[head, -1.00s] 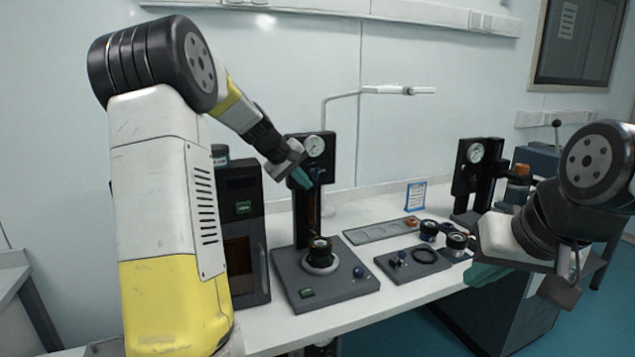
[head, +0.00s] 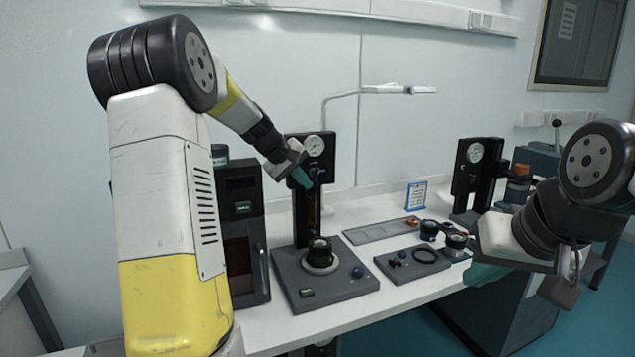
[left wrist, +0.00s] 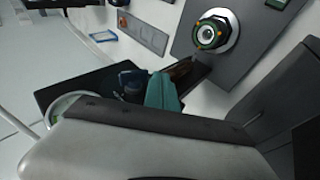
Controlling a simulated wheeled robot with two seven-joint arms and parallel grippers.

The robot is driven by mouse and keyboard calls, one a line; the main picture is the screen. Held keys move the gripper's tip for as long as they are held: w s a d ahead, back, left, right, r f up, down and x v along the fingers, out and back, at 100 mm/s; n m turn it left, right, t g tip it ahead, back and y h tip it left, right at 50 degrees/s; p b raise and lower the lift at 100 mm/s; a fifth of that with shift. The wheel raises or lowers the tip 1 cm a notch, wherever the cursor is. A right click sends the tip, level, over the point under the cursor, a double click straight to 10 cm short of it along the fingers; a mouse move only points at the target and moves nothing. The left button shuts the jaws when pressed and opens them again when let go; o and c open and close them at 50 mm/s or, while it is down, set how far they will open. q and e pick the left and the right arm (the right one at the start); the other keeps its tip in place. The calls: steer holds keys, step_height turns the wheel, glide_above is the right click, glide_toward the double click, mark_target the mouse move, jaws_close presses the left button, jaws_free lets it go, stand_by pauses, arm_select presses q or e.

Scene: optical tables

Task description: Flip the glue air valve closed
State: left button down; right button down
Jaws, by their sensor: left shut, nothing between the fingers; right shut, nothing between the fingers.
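The glue station's black column (head: 301,218) stands on a grey base, with a round white gauge (head: 315,146) at its top. The blue air valve (head: 316,172) is just below the gauge. It also shows in the left wrist view (left wrist: 130,77). My left gripper (head: 301,178), with teal fingertips, is shut and empty right beside the valve. In the left wrist view its fingertips (left wrist: 162,92) are close to the right of the valve; I cannot tell whether they touch. The valve's exact handle angle is unclear. My right gripper (head: 486,273) is shut and empty, off the front right of the table.
A black-ringed jar (head: 320,250) sits on the station's base (head: 345,287). A dark cabinet (head: 240,205) stands left of the column. A grey fixture plate (head: 412,264), a flat tray (head: 375,231) and a second gauge station (head: 475,180) lie to the right.

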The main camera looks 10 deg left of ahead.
arm_select(q)
steer(key=shift+d, duration=0.1)
steer(key=shift+w+d+r, duration=0.4)
steer(key=shift+w+d, duration=0.1)
steer(key=shift+d, duration=0.05)
steer(key=shift+r, duration=0.15)
steer(key=v, duration=0.7)
steer(key=shift+s, duration=0.25)
steer(key=shift+a, duration=0.1)
